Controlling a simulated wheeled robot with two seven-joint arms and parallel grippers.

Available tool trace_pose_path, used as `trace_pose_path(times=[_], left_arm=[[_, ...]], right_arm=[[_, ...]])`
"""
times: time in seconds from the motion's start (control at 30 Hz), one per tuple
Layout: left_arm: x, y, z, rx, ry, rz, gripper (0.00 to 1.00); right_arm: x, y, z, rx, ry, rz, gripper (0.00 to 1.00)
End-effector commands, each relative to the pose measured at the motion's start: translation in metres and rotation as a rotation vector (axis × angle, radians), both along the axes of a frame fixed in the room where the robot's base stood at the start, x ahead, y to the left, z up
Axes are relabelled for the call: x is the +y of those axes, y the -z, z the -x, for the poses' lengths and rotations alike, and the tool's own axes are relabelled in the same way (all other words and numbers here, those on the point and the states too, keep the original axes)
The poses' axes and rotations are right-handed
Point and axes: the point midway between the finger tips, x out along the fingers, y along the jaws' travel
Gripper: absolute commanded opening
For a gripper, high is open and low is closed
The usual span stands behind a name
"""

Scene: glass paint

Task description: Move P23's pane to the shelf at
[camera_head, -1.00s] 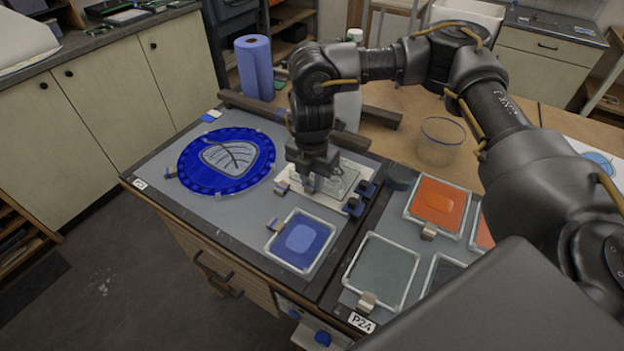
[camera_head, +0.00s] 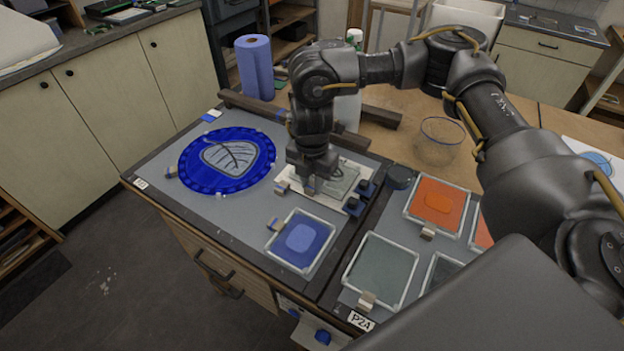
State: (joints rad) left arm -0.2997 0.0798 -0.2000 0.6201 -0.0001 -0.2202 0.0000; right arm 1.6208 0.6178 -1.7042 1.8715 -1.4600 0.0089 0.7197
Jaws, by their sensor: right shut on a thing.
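A round blue pane (camera_head: 190,172) with a grey leaf picture lies flat on the left grey worktop. My right gripper (camera_head: 309,187) points down at the white board (camera_head: 322,197) to the right of this pane. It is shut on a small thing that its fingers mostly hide. A clear glass piece (camera_head: 343,183) lies on the board beside the fingers. A label (camera_head: 140,183) at the worktop's left corner is too small to read. A label reading P24 (camera_head: 361,321) is on the right worktop. My left gripper is out of view.
A framed blue pane (camera_head: 318,258) lies in front of the board. Grey (camera_head: 380,262) and orange (camera_head: 437,203) framed panes lie to the right. Dark blue clamps (camera_head: 355,206) stand at the board's right end. A paper roll (camera_head: 254,68) and a glass bowl (camera_head: 439,140) stand behind.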

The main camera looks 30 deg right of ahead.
Motion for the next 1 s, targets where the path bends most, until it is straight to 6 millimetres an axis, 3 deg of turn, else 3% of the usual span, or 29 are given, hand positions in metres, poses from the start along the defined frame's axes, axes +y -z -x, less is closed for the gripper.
trace_pose_path(times=[1.0], left_arm=[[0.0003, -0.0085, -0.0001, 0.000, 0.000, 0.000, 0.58]], right_arm=[[0.0002, 0.0000, -0.0001, 0.000, 0.000, 0.000, 0.00]])
